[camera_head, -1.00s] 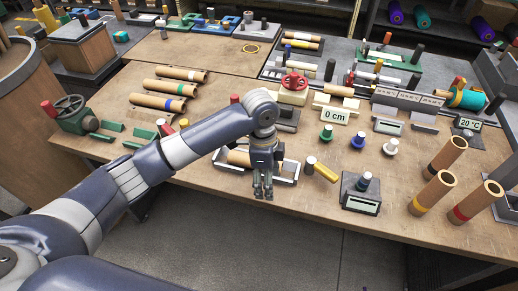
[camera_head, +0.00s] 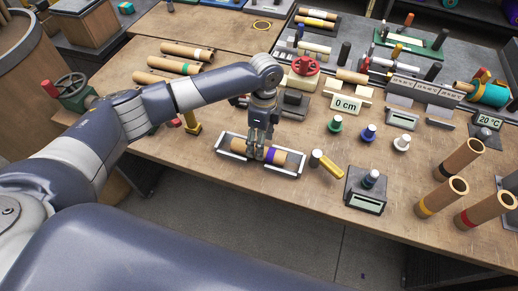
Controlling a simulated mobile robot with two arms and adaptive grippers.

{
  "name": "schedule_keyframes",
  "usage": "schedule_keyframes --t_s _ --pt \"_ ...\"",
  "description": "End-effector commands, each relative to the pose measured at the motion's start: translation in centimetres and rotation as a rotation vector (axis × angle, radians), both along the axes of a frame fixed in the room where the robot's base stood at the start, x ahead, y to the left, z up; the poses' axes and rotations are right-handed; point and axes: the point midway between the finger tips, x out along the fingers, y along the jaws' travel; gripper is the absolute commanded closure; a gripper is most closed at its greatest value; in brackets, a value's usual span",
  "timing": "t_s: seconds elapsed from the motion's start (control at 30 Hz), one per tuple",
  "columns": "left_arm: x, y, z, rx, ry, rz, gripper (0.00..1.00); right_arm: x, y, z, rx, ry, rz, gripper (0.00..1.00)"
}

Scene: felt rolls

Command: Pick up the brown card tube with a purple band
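The brown card tube with a purple band (camera_head: 279,157) lies on its side in a shallow white-railed tray (camera_head: 293,175) near the table's front edge. My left gripper (camera_head: 256,155) points down at the tube, with its fingertips at the tube's body just left of the purple band. The fingers hide a short part of the tube. I cannot tell whether they are closed on it or only beside it. The tube rests level within the tray. My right gripper is not in view.
Several banded upright tubes (camera_head: 436,195) stand at the far right. A red-wheeled device (camera_head: 304,68) and a "0 cm" sign (camera_head: 346,104) are behind. The tabletop left of the tray is mostly clear.

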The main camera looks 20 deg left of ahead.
Motion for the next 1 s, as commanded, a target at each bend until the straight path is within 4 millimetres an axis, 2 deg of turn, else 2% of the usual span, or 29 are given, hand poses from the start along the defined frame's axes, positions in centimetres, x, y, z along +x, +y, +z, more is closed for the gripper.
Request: schedule_keyframes --t_s 0.03,0.17,0.47,0.57,0.7,0.77,1.0 --pt "-0.2 0.2 -0.6 0.003 0.003 0.002 0.39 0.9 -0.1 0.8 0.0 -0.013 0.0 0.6" --pt "-0.4 0.2 -2.4 0.0 0.001 0.002 0.39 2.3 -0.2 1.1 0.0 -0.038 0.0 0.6" --pt "-0.4 0.2 -3.1 0.0 -0.002 0.001 0.39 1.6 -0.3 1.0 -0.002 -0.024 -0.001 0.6" --pt "-0.4 0.2 -3.1 0.0 -0.001 0.001 0.57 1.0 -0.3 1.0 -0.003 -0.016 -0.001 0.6" --pt "-0.4 0.2 -3.1 0.0 -0.001 0.001 0.89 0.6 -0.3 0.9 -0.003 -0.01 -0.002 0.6" --pt "-0.4 0.2 -3.1 0.0 -0.001 0.001 1.0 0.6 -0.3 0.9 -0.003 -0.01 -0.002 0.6" --pt "-0.4 0.2 -3.0 0.0 -0.002 0.002 1.0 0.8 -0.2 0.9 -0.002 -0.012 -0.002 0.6"
